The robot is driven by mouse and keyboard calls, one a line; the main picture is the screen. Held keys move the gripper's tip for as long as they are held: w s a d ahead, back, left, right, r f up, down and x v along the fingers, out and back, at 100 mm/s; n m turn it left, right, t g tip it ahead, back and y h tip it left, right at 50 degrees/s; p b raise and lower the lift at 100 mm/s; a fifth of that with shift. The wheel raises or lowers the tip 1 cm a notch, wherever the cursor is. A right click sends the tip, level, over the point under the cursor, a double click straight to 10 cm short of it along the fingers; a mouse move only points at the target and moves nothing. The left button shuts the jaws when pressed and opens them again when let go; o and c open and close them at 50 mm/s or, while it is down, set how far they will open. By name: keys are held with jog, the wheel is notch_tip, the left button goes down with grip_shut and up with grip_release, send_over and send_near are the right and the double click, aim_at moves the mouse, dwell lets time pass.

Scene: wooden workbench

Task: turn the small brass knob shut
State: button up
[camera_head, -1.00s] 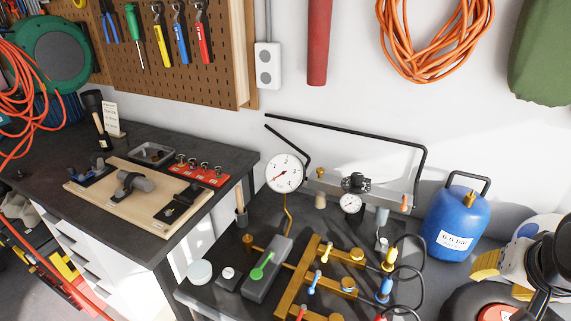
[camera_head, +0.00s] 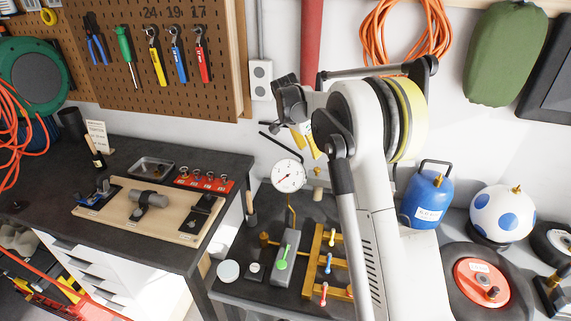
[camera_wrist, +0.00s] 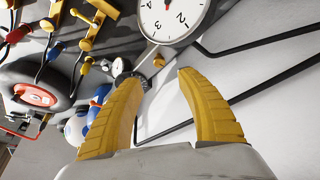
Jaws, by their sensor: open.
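My gripper (camera_wrist: 157,77) is open, with its two yellow ribbed fingers apart and nothing between them. In the wrist view a small brass knob (camera_wrist: 159,61) shows just beyond the gap between the fingertips, below the big white gauge (camera_wrist: 170,15). The fingers do not appear to touch it. I cannot tell how far the knob is turned.
A black bent rail (camera_wrist: 255,45) runs close to the fingers. A black dial (camera_wrist: 121,67) is beside the left finger. A brass manifold with coloured levers (camera_head: 312,260), a grey block with a green lever (camera_head: 284,262) and a blue tank (camera_head: 428,200) stand on the bench.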

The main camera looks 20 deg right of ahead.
aim_at(317, 169)
jog(key=b+x, duration=0.1)
jog(key=x, duration=1)
jog(key=shift+s+d+b, duration=0.1)
jog(key=shift+b, duration=0.3)
grip_shut()
